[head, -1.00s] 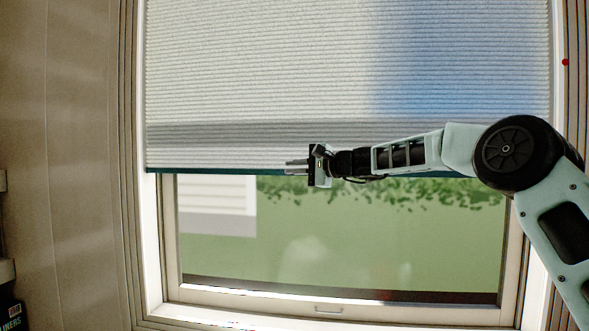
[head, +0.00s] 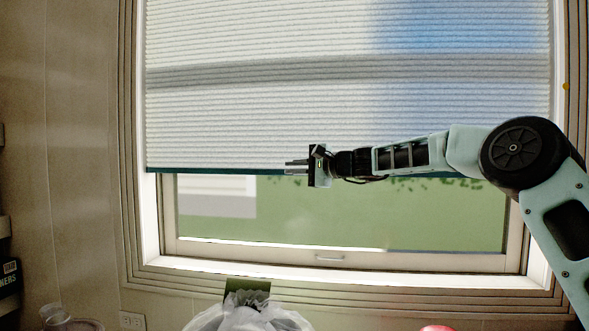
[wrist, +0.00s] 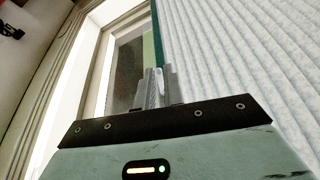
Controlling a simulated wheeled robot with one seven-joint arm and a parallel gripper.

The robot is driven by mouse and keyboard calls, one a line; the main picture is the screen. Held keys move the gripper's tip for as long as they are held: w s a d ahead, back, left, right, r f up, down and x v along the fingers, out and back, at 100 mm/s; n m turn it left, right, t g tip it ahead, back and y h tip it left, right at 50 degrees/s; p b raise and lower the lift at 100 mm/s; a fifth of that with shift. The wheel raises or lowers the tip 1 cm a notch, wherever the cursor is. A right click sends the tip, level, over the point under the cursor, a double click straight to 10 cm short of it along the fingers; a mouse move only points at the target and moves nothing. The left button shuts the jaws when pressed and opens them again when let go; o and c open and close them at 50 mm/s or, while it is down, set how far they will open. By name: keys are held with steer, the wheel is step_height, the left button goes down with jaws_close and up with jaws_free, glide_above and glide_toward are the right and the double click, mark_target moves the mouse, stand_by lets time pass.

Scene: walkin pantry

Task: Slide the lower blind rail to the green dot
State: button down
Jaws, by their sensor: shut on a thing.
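The blind's lower rail is a thin dark teal bar (head: 220,171) across the window, at the bottom edge of the pale pleated blind (head: 250,120). My gripper (head: 296,167) is shut on this rail left of its middle. In the wrist view the gripper fingers (wrist: 158,88) close around the teal rail (wrist: 158,45), with the pleated fabric on the right. A small orange dot (head: 565,86) is on the right window frame, above rail height. No green dot shows; my arm covers part of the right frame.
Below the rail is open glass down to the window's bottom frame (head: 300,257) and the sill. A bin with a clear liner (head: 247,315), a red round object (head: 436,328) and a bottle (head: 55,315) stand low in front. Dark boxes (head: 9,275) are at far left.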

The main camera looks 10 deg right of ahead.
steer(key=shift+d+f, duration=0.1)
steer(key=shift+f, duration=0.05)
steer(key=c, duration=1.6)
jaws_free()
steer(key=shift+o, duration=0.2)
steer(key=v, duration=1.7)
steer(key=shift+s, duration=0.2)
steer(key=shift+d, duration=0.1)
